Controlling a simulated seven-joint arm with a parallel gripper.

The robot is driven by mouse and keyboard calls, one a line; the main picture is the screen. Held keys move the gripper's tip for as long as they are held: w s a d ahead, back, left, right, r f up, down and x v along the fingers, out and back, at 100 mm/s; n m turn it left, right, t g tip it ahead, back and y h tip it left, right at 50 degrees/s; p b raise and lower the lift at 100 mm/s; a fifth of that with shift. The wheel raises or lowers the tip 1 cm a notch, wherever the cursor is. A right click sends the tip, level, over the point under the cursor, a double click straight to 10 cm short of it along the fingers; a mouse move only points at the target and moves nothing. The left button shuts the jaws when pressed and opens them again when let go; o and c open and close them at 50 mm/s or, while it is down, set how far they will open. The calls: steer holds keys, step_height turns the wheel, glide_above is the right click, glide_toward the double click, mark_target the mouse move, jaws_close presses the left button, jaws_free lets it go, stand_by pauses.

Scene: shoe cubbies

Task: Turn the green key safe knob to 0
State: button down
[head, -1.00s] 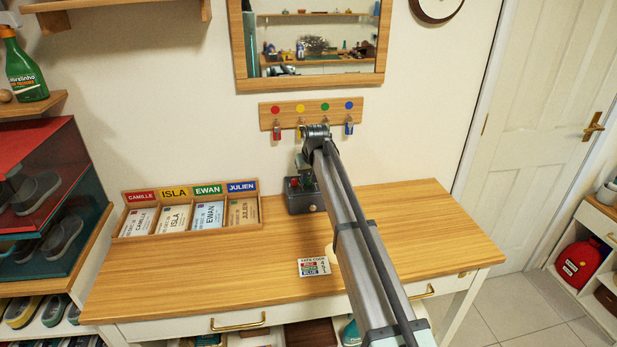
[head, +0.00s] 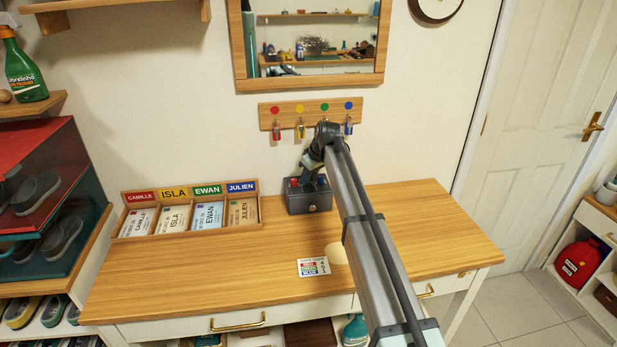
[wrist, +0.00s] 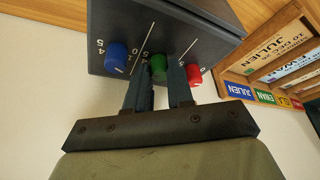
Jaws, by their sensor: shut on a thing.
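The key safe is a dark grey box (head: 309,200) on the desk against the wall. In the wrist view its face (wrist: 200,35) carries a blue knob (wrist: 117,56), a green knob (wrist: 158,68) and a red knob (wrist: 194,75), with white numbers and marks that appear upside down. My gripper (wrist: 159,80) is shut on the green knob, one finger on each side, between the blue and red knobs. The fingers partly cover the green knob, and I cannot read where it points. In the head view my arm hides the fingertips.
A safe code card (head: 313,267) with coloured rows lies on the desk (head: 240,285). A divided name-card tray (head: 188,210) stands left of the safe. A key rack (head: 311,112) with hanging keys is above it. The desk's right side is clear.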

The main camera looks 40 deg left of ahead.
steer(key=n, duration=0.1)
steer(key=n+g, duration=0.1)
steer(key=n, duration=0.1)
steer(key=shift+w+n, duration=0.2)
steer(key=shift+n, duration=0.1)
steer(key=shift+n+g, duration=0.8)
steer(key=shift+n, duration=0.7)
steer(key=shift+h, duration=0.3)
steer(key=c, duration=1)
jaws_free()
